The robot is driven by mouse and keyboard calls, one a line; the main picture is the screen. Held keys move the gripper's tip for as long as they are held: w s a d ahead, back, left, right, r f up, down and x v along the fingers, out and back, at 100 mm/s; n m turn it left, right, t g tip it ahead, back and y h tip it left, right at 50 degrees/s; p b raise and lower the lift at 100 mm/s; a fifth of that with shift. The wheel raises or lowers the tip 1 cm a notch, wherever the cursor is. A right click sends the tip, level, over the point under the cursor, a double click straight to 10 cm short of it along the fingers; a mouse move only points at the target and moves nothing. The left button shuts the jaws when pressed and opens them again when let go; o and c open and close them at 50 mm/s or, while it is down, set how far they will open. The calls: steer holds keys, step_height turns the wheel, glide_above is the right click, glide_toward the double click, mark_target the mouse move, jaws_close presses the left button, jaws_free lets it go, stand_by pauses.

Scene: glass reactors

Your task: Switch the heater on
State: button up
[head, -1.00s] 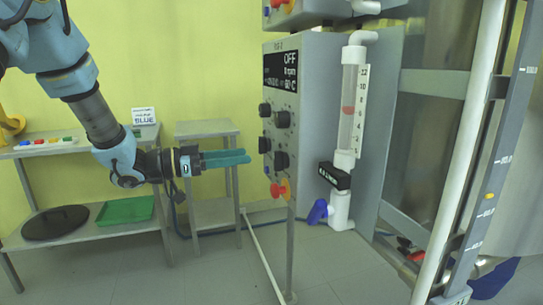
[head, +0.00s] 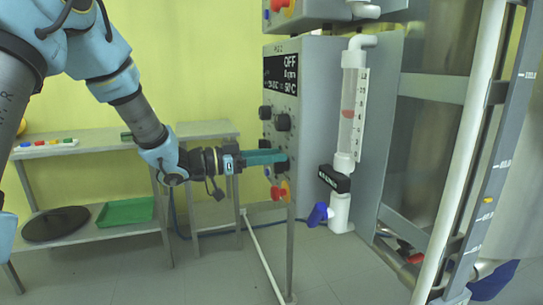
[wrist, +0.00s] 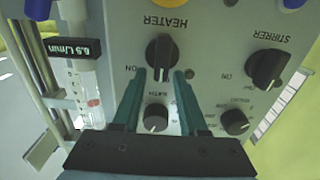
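The control box (head: 310,110) has a black display (head: 283,75) reading OFF on its top line. In the wrist view the black heater knob (wrist: 161,52) sits by the HEATER label, its grip bar upright in the picture. The word ON is printed to its left. My gripper (head: 286,158) reaches the panel in the head view. In the wrist view my gripper (wrist: 160,75) has its two green fingers apart, one on each side of the heater knob's lower part. I see no clear contact with the knob. The fingers partly hide the panel.
The stirrer knob (wrist: 267,68) is to the right in the wrist view. Two smaller knobs (wrist: 155,117) (wrist: 235,122) lie lower. A red and yellow button (head: 281,190) sits below my fingers in the head view. A glass flow tube (head: 352,115) stands right of the box.

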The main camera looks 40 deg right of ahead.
steer(key=c, duration=0.6)
jaws_close()
steer(key=shift+a+f, duration=0.1)
steer(key=shift+f, duration=0.05)
